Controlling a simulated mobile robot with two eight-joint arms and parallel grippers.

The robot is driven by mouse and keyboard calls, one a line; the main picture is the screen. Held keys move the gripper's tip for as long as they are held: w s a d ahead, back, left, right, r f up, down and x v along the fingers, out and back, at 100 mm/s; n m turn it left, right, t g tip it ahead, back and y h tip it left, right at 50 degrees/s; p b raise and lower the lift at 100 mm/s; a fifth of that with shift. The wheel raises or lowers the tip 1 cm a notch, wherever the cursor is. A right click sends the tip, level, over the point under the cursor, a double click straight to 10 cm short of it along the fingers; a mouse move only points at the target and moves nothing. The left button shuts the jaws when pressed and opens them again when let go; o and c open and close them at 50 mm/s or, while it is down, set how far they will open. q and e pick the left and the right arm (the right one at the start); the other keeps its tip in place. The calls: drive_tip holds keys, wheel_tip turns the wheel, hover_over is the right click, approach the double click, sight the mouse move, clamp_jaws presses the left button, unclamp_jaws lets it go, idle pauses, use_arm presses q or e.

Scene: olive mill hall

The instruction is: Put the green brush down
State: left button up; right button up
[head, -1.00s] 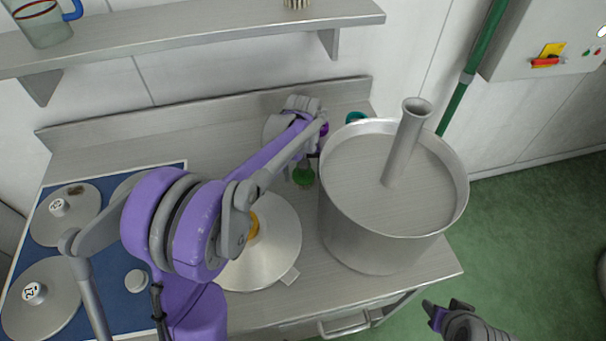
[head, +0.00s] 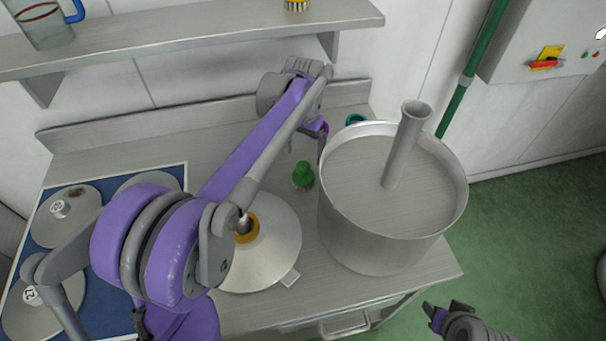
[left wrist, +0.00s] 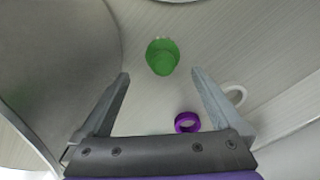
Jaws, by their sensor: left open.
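The green brush (head: 303,176) stands on the steel bench between the funnel and the large pot. In the left wrist view the green brush (left wrist: 162,57) shows ahead of the fingertips, clear of both fingers. My left gripper (left wrist: 160,85) is open and empty. In the head view the left gripper (head: 322,130) is above and behind the brush, largely hidden by its own arm. My right gripper (head: 437,312) shows at the lower right edge, over the floor, away from the bench; its jaw opening is not clear.
A large steel pot (head: 345,225) with an upright tube stands right of the brush. A metal funnel (head: 275,262) lies in front left. A purple ring (left wrist: 187,122) is near the left gripper. A shelf (head: 200,32) hangs above. Steel discs lie on a blue mat (head: 110,262).

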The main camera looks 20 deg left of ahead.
sight(304, 166)
use_arm(q)
wheel_tip(304, 166, down, 5)
drive_tip(key=shift+r, duration=0.1)
drive_tip(key=shift+w+a+f, duration=0.15)
drive_tip(key=shift+f, duration=1.25)
drive_tip(key=shift+w+a+f, duration=0.1)
drive_tip(key=shift+w+f, duration=0.05)
drive_tip(key=shift+f, duration=1.25)
drive_tip(key=shift+c, duration=0.2)
